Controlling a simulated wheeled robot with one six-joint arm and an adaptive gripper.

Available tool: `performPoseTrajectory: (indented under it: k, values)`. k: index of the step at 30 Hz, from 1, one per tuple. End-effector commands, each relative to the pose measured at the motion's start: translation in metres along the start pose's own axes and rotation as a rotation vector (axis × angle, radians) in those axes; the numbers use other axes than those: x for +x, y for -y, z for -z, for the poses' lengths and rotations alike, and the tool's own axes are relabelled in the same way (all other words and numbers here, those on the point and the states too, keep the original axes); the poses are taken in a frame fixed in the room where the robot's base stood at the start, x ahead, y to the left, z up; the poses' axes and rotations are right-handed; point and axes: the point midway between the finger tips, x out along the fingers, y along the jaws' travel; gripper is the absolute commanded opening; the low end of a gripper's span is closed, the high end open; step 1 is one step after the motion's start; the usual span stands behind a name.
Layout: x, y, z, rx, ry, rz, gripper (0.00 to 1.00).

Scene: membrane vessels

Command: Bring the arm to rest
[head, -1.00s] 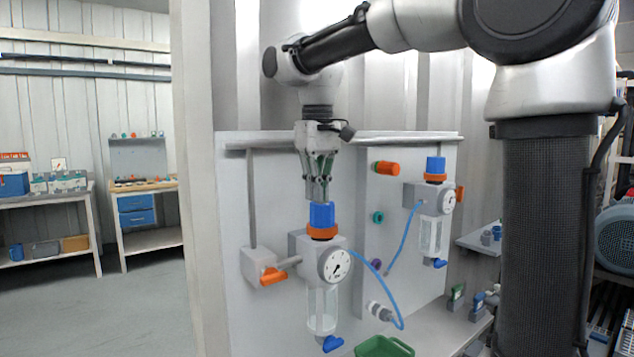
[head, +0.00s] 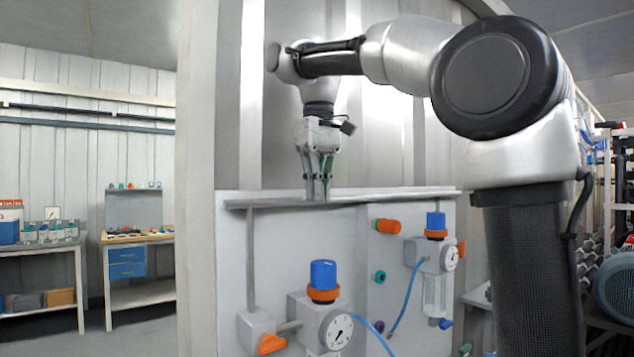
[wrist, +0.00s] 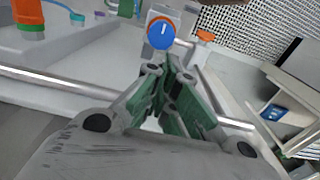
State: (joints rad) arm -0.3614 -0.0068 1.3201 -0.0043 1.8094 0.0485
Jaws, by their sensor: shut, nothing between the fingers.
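My gripper (head: 318,194) hangs pointing down, fingers shut and empty, in front of the wall panel (head: 400,215) near its top rail. In the head view it is well above the blue knob (head: 323,273) with the orange collar on the nearer regulator, and apart from it. In the wrist view the fingers (wrist: 180,75) run up the middle of the picture. A blue knob (wrist: 161,32) with an orange ring shows just beyond the fingertips.
The nearer regulator carries a round gauge (head: 337,331) and an orange lever (head: 271,344). A second regulator (head: 436,250) is mounted at the right. A workbench (head: 141,237) stands far left. Free space surrounds my gripper above the panel.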

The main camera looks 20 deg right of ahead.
Motion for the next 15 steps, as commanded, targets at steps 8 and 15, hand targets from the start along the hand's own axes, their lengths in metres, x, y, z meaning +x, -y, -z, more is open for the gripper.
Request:
performPoseTrajectory:
  k: [8, 15]
  values:
    - [-0.017, -0.001, 0.000, 0.001, -0.001, 0.000, 0.00]
    - [0.014, -0.028, -0.042, 0.064, -0.066, 0.000, 0.00]
